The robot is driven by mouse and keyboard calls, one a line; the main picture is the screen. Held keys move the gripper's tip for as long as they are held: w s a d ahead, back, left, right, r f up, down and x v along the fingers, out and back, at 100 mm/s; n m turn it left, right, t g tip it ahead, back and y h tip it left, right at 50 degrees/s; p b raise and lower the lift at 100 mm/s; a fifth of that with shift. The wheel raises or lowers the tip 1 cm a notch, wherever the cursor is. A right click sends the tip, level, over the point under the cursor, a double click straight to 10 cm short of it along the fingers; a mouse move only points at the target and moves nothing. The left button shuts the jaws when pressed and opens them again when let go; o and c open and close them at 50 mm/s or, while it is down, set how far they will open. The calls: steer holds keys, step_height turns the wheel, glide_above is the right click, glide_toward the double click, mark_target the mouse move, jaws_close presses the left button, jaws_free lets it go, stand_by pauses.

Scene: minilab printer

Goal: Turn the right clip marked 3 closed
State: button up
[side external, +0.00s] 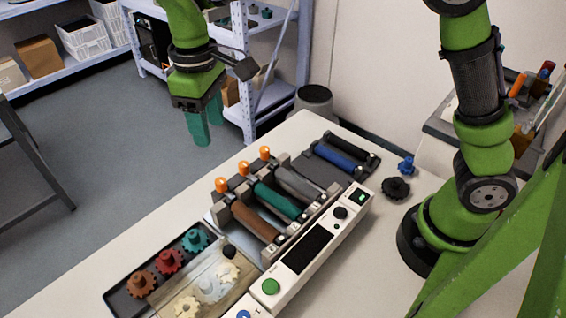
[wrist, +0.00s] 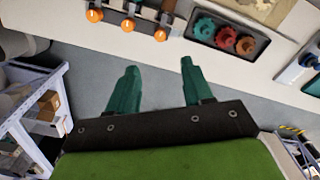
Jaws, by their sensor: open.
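The printer holds a brown, a green and a grey roller, with an orange-knobbed clip at the left end of each. The rightmost clip (side external: 265,153) is by the grey roller; in the wrist view it is the leftmost orange knob (wrist: 94,15). The middle clip (side external: 243,168) and the left clip (side external: 221,185) look alike. I cannot read the clip numbers. My gripper (side external: 208,130) is open and empty, fingers pointing down, left of the clips and beyond the table edge. Its two green fingers are apart in the wrist view (wrist: 159,66), touching nothing.
A dark tray (side external: 118,304) of brown, red and teal gears lies at the front left. A white control panel (side external: 325,225) runs along the printer's right side. A holder with blue and black rollers (side external: 335,155) lies behind. Shelving (side external: 292,105) stands behind my gripper.

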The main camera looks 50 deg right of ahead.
steer(key=shift+r, duration=1.55)
steer(key=shift+w, duration=0.1)
steer(key=s+d+m+t+y, duration=0.2)
steer(key=s+d+m+t, duration=0.5)
steer(key=s+d, duration=0.9)
steer(key=d+m, duration=0.2)
steer(key=d, duration=0.1)
steer(key=shift+s+f+m, duration=0.2)
steer(key=shift+m, duration=0.1)
